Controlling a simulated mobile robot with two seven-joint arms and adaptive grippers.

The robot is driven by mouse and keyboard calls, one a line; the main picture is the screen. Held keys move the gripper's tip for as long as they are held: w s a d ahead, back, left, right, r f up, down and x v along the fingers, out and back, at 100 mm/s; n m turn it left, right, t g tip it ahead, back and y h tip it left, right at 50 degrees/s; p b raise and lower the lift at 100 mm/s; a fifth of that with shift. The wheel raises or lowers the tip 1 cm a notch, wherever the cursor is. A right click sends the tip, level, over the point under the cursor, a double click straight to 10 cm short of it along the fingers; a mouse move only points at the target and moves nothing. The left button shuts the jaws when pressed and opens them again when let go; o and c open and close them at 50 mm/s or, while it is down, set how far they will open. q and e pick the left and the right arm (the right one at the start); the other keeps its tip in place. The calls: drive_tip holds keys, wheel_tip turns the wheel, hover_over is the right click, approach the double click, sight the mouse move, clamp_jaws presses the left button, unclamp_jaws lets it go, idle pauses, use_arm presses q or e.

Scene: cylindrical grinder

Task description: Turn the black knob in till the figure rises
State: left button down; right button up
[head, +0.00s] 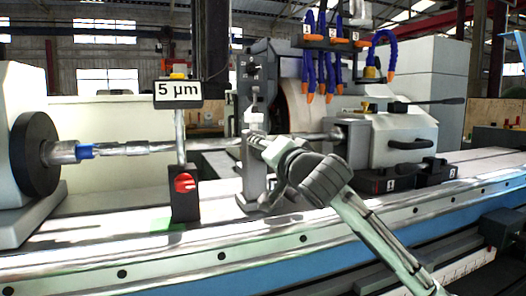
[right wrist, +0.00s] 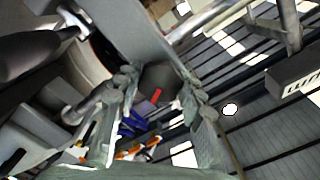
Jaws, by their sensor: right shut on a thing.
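The right gripper (head: 258,142) reaches in from the lower right to the grey upright stand (head: 252,178) on the machine bed. In the right wrist view its two fingers (right wrist: 158,92) are shut on the black knob (right wrist: 160,78), a dark round part with a red mark on it. In the head view the knob is hidden by my gripper. The figure on the small display (head: 178,91) reads "5 µm". The display sits on a post to the left, above a black block with a red knob (head: 184,182). My left gripper is not in view.
A shaft (head: 135,149) with a blue band runs from the chuck (head: 34,153) at the left towards the stand. Blue hoses with orange tips (head: 320,75) hang above the grinding wheel (head: 298,105). The tailstock (head: 350,138) is right of my gripper. The front bed is clear.

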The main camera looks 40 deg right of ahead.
drive_tip(key=shift+m, duration=0.3)
drive_tip(key=shift+c, duration=0.4)
drive_tip(key=m, duration=0.2)
drive_tip(key=shift+a+m, duration=0.1)
drive_tip(key=shift+m, duration=2)
drive_tip(key=o, duration=1.2)
